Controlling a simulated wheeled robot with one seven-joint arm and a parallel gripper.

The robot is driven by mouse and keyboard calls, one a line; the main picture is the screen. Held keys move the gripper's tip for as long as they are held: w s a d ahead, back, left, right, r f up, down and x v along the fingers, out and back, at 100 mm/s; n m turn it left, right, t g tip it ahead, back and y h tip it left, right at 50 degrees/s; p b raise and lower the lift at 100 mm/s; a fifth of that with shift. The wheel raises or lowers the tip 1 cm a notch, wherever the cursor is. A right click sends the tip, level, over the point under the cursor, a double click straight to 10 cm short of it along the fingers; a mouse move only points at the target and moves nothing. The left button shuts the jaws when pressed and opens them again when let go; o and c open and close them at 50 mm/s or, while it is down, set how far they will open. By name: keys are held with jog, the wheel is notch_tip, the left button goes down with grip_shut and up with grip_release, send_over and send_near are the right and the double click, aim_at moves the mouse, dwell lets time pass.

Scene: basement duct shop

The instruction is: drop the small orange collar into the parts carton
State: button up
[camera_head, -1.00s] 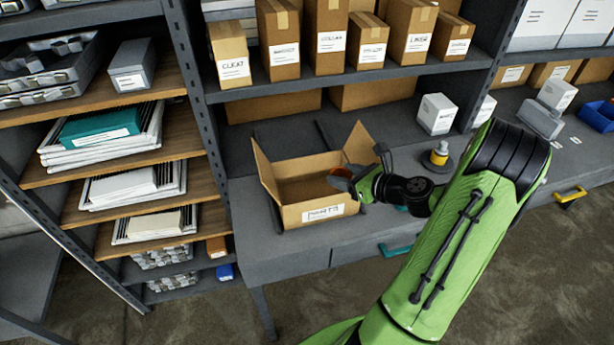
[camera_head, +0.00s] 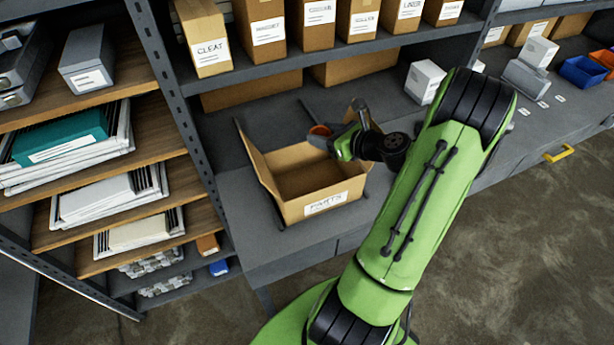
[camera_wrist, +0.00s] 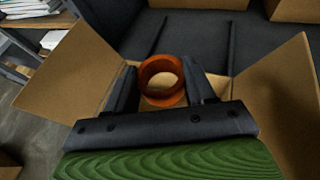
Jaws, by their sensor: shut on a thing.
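The small orange collar (camera_wrist: 161,79) is a short ring held between the two fingers of my gripper (camera_wrist: 162,90) in the wrist view. In the head view the orange collar (camera_head: 320,130) shows at the tip of my gripper (camera_head: 328,138), partly hidden by a finger. The open parts carton (camera_head: 325,207) stands on the grey bench with its flaps spread and a "PARTS" label on its front. My gripper is shut on the collar above the carton's far side. In the wrist view, carton flaps (camera_wrist: 75,70) show on both sides. The carton's inside looks empty where visible.
Labelled cardboard boxes (camera_head: 266,28) line the shelf above the bench. A shelf rack with folders (camera_head: 68,140) stands at left. A white box (camera_head: 424,82) is behind my arm. Blue (camera_head: 582,72) and orange bins lie at far right. A yellow handle (camera_head: 558,153) juts from the bench front.

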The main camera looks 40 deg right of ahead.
jog(key=f+b, duration=0.2)
jog(key=f, duration=0.1)
jog(key=shift+w+f, duration=0.2)
jog(key=o, duration=1.1)
jog(key=p+v, duration=0.1)
jog(key=v, duration=1.4)
jog(key=shift+s+r, duration=0.3)
